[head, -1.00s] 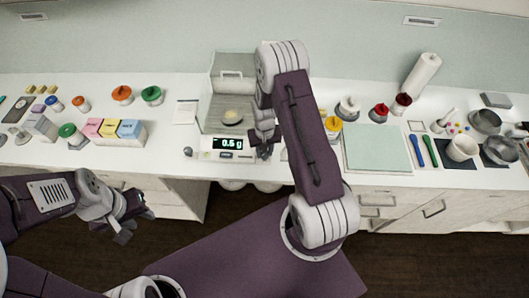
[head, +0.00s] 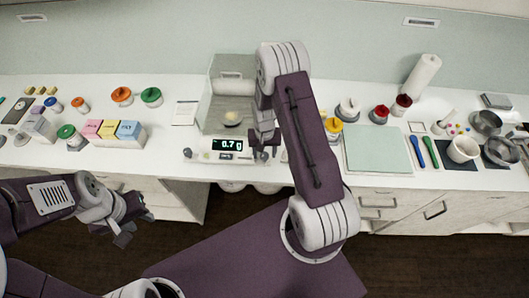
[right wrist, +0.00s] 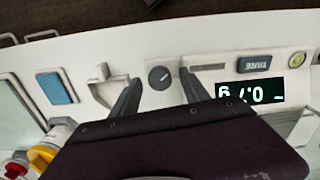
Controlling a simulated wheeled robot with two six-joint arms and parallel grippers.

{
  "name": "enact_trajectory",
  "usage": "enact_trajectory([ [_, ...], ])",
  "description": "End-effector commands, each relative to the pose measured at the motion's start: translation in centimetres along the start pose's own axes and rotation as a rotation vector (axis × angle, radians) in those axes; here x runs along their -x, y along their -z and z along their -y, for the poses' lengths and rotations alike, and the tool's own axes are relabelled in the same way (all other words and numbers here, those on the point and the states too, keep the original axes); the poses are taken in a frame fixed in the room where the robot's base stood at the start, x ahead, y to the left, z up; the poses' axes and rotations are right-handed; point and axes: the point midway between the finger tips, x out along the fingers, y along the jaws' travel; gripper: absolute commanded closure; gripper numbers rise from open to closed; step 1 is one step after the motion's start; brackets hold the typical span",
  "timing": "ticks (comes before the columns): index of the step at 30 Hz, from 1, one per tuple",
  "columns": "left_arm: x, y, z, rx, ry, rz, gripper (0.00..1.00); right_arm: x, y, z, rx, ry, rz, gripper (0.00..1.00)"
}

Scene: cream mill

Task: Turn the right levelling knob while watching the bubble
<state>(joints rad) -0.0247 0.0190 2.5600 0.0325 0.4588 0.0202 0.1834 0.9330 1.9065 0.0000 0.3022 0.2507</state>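The balance (head: 205,157) stands on the white counter with a clear draft shield (head: 222,90). Its lit display (head: 228,144) reads about 0.7 g. In the right wrist view, the right levelling knob (right wrist: 160,77) is a small grey disc with a dark mark. My right gripper (right wrist: 159,78) is open, with one finger on each side of the knob and visible gaps between. The bubble level (right wrist: 297,60) is a small yellow-green circle beside the TARE button; the bubble's exact position is too small to tell. My left gripper (head: 133,223) hangs open and empty before the counter.
A pale green mat (head: 378,148) lies right of the balance. A yellow-lidded jar (head: 333,127) stands close to my right arm. Pink, yellow and blue boxes (head: 112,132) stand to the left. A paper card (head: 187,113) lies just left of the balance.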

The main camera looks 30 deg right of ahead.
Motion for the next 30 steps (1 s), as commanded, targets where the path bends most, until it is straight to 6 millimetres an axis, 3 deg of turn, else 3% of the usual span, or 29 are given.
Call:
enact_trajectory([
  [10, -0.3, 0.0, 0.0, 0.0, 0.0, 0.0, 0.64, 0.5, 0.1, 0.0, 0.0, 0.001, -0.003, 0.47],
  [22, -2.3, -0.2, 0.0, 0.0, 0.0, 0.0, 0.64, 7.9, 0.1, 0.0, 0.0, 0.001, -0.004, 0.47],
  [30, -2.3, -0.2, 0.0, 0.0, 0.0, 0.0, 0.64, 9.1, 0.0, 0.0, 0.0, 0.0, 0.0, 0.47],
])
